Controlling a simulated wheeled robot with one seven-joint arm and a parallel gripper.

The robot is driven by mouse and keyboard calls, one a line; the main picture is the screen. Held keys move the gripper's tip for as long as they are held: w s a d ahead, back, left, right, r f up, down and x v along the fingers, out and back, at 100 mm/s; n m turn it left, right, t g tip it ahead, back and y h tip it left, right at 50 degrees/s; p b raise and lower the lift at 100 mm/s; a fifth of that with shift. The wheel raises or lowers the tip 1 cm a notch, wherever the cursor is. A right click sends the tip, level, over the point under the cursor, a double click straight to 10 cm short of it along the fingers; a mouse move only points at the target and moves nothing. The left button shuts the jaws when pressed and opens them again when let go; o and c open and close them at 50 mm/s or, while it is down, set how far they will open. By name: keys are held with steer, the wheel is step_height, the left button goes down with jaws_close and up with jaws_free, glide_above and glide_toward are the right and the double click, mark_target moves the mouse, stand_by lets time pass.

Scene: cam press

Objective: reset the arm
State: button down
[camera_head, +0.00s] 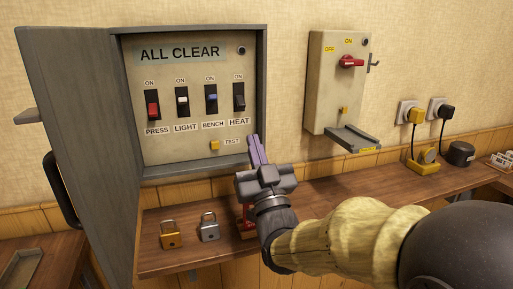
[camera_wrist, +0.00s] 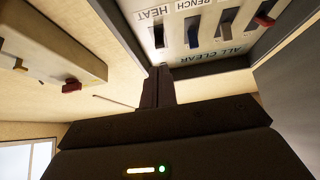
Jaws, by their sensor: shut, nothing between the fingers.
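My gripper (camera_head: 256,149) is shut and empty, with its purple-grey fingers pointing up. In the head view it stands in front of the lower right corner of the open grey switch cabinet (camera_head: 262,80), below the HEAT switch (camera_head: 239,97). I cannot tell whether it touches the cabinet. My fingers also show in the wrist view (camera_wrist: 157,85), where the cabinet panel appears upside down above them. My arm reaches in from the lower right and hides part of the shelf.
The cabinet door (camera_head: 75,140) stands open at left. Brass (camera_head: 171,240) and silver (camera_head: 209,232) padlocks sit on the wooden shelf (camera_head: 160,262). A wall box with a red handle (camera_head: 351,62) hangs at right, above a small ledge (camera_head: 352,139). Plugs and cords are farther right.

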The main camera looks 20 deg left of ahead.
steer(key=w+d+f+m+g+h+p, duration=0.1)
steer(key=w+d+f+g+h+p, duration=0.1)
steer(key=d+g+h+p, duration=0.25)
steer(key=w+d+f+m+g+h+p, duration=0.1)
steer(key=w+d+f+m+h+p, duration=0.15)
steer(key=d+p, duration=0.4)
steer(key=w+d+f+g+h+p, duration=0.15)
steer(key=d+h+p, duration=0.25)
steer(key=d, duration=0.4)
steer(key=s+d+f+m+g+h+p, duration=0.1)
steer(key=s+d+m+g+h+p, duration=0.3)
steer(key=s+d+g+p, duration=0.6)
steer(key=s+d, duration=0.5)
steer(key=s, duration=0.2)
steer(key=shift+s+d+f, duration=0.2)
steer(key=shift+s+f, duration=0.05)
steer(key=shift+f, duration=0.05)
